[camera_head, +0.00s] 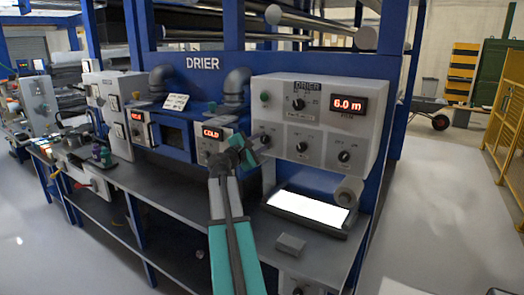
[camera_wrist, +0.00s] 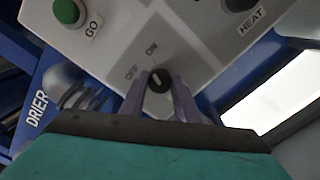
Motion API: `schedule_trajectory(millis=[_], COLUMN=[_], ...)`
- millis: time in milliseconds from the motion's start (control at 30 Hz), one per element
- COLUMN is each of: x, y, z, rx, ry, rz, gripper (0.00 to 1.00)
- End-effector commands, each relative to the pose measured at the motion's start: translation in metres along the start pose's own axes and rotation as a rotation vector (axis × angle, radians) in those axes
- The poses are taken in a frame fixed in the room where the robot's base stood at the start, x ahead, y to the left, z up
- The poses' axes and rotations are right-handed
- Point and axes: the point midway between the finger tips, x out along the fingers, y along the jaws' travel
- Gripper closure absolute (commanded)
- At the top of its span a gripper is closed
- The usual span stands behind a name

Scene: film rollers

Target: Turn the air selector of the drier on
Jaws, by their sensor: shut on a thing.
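The drier's control box (camera_head: 322,112) is light grey and bears several black knobs. A small black knob (camera_wrist: 159,80) with a pale pointer mark sits at its lower left corner, with the words OFF and ON printed beside it; it looks like the air selector, though its name label is hidden. My gripper (camera_head: 260,141) reaches up to this corner. In the wrist view the two fingers of my gripper (camera_wrist: 160,98) are shut on the knob, one on each side. Which word the pointer mark faces is too small to tell.
A green GO button (camera_wrist: 66,12) and a HEAT knob (camera_wrist: 240,4) sit on the same panel. Below the box are a bright lit panel (camera_head: 308,207) and a small grey block (camera_head: 290,244) on the bench. A COLD display (camera_head: 212,132) stands left of my gripper.

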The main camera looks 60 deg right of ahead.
Motion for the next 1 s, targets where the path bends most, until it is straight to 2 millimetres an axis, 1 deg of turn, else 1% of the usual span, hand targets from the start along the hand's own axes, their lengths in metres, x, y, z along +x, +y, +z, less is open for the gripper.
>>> schedule_trajectory(millis=[33,200,400,600,967,1000], x=[0.0004,0.0003,0.0003,0.0002,0.0003,0.0003], y=[-0.0044,-0.0034,-0.0025,-0.0015,-0.0014,-0.0014], z=[-0.0025,-0.0016,-0.0007,0.0003,0.0006,0.0006], rx=[0.030,0.124,0.193,0.222,0.224,0.224], ry=[-0.002,-0.002,-0.002,-0.001,-0.001,-0.001], rz=[-0.001,-0.001,-0.002,-0.003,-0.003,-0.003], gripper=[0.93,0.93,0.93,0.93,0.93,0.64])
